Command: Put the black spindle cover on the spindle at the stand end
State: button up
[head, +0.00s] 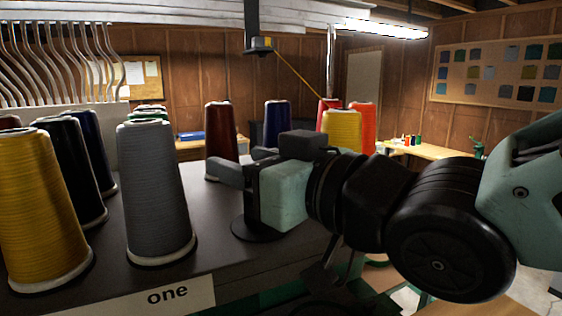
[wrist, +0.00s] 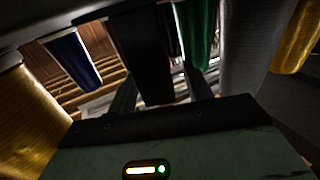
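My gripper (head: 235,174) reaches left over the dark stand top, its two fingers apart. In the wrist view the fingers (wrist: 161,90) also stand apart, with gaps beside a dark tapering shape (wrist: 145,55) that lies between or beyond them. I cannot tell whether this shape is the black spindle cover or a dark thread cone. A round black disc (head: 254,232) sits on the stand top (head: 210,250) just below my gripper. What rises from the disc is hidden by my gripper, and I cannot make out a bare spindle.
A grey cone (head: 155,190) stands left of my gripper, with a yellow cone (head: 42,205) and a black cone (head: 75,165) further left. Red (head: 220,130), blue (head: 277,120) and yellow (head: 342,128) cones stand behind. A label reading "one" (head: 165,297) marks the stand's front edge.

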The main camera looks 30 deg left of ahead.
jog(key=b+v, duration=0.1)
jog(key=v, duration=1.6)
jog(key=w+d+f+m+t+h+b, duration=0.1)
jog(key=w+d+f+m+h, duration=0.3)
jog(key=f, duration=0.5)
jog(key=w+d+f+m+t+h+b, duration=0.1)
jog(key=w+d+f+h, duration=0.25)
jog(key=f+h, duration=0.35)
jog(key=s+d+f+m+g+h+b, duration=0.2)
jog(key=s+d+f+g+h, duration=0.3)
jog(key=s+d+f, duration=0.5)
notch_tip(320, 180, down, 3)
jog(key=shift+r+g+h, duration=0.15)
jog(key=shift+g+h, duration=0.25)
jog(key=shift+g, duration=0.6)
